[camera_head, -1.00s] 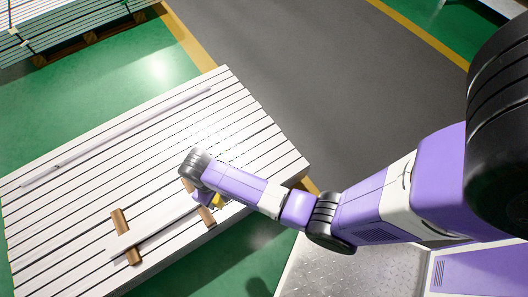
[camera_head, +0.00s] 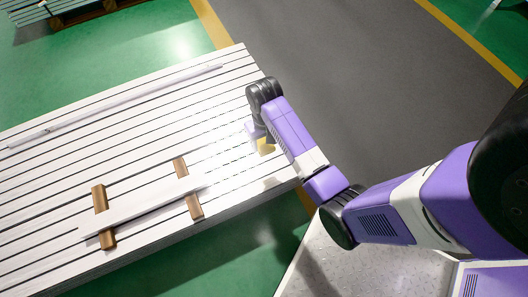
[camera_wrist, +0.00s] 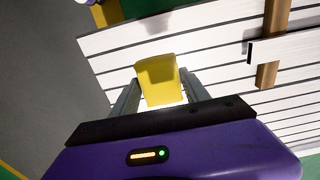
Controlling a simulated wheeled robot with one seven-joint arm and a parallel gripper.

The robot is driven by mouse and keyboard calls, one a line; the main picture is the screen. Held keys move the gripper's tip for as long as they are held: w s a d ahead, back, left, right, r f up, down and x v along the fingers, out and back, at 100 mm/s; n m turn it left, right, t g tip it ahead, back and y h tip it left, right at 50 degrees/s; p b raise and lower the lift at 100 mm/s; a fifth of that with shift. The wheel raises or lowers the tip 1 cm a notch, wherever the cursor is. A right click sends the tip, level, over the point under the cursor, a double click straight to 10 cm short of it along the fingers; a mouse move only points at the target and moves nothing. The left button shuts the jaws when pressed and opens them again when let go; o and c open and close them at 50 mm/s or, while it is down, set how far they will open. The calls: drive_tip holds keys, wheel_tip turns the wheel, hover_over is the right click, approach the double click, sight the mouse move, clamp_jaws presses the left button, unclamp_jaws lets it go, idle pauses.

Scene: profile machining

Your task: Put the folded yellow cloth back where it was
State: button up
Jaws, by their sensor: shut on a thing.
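The folded yellow cloth (camera_wrist: 160,82) is held between the two fingers of my gripper (camera_wrist: 158,98) in the wrist view. White slats show behind and below it. In the head view a small part of the cloth (camera_head: 265,146) shows under my wrist, near the right end of the stack of white profiles (camera_head: 150,118). My arm hides most of the gripper there. The cloth appears to be above the stack; I cannot tell how high.
Two brown wooden blocks (camera_head: 104,217) (camera_head: 188,188) lie on the stack with a white profile (camera_head: 140,207) across them. A long thin profile (camera_head: 115,105) lies along the stack's far side. The stack's right end is otherwise clear.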

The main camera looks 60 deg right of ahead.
sight(264, 166)
wheel_tip(264, 166, down, 17)
drive_tip(key=b, duration=0.5)
drive_tip(key=shift+r+b, duration=0.2)
drive_tip(key=shift+b, duration=0.15)
drive_tip(key=shift+f, duration=0.2)
drive_tip(key=o, duration=1.2)
drive_tip(key=shift+r, duration=0.1)
wheel_tip(264, 166, up, 12)
drive_tip(key=p, duration=0.5)
drive_tip(key=s+a+r+n+t+h, duration=0.2)
drive_tip(key=s+a+r+n+t, duration=0.15)
drive_tip(key=s+a+t, duration=0.5)
drive_tip(key=s+a+r+n+t, duration=0.1)
drive_tip(key=s+a+r+t, duration=0.1)
drive_tip(key=r, duration=0.7)
drive_tip(key=s+a+r+n+t+y, duration=0.1)
drive_tip(key=s+a+r, duration=0.3)
drive_tip(key=r, duration=0.4)
drive_tip(key=s+a+r+n+t+y, duration=0.1)
drive_tip(key=s+a+r+t, duration=0.2)
drive_tip(key=r, duration=0.6)
drive_tip(key=shift+s+a+r+t, duration=0.3)
drive_tip(key=shift+s+a, duration=0.2)
drive_tip(key=shift+a, duration=0.2)
